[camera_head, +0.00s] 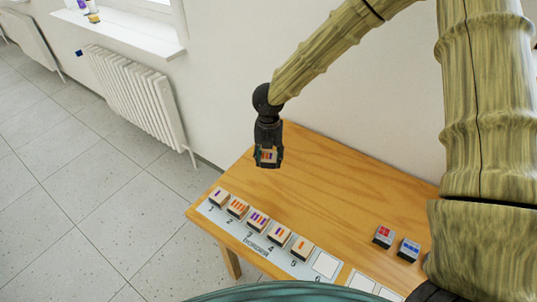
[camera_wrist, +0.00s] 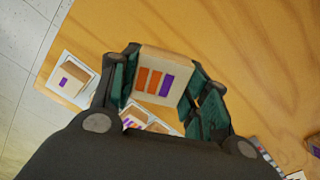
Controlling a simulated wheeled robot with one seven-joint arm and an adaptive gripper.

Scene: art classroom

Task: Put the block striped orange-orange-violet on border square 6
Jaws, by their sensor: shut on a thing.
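My gripper (camera_head: 267,162) is shut on a light wooden block (camera_head: 268,156) and holds it above the left part of the table. In the wrist view the block (camera_wrist: 155,78) shows two orange stripes and one violet stripe between the green finger pads. The white border strip (camera_head: 256,246) lies along the table's front edge, with numbered squares. Striped blocks stand on squares 1 to 5. Border square 6 (camera_head: 326,264) is bare white, right of the block on square 5 (camera_head: 302,248). The held block is apart from the strip.
A red-topped block (camera_head: 384,235) and a blue-topped block (camera_head: 408,249) stand on the wooden table (camera_head: 340,190) at right. Another white card (camera_head: 361,282) with empty squares lies right of square 6. The table's middle is clear; a wall runs behind it.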

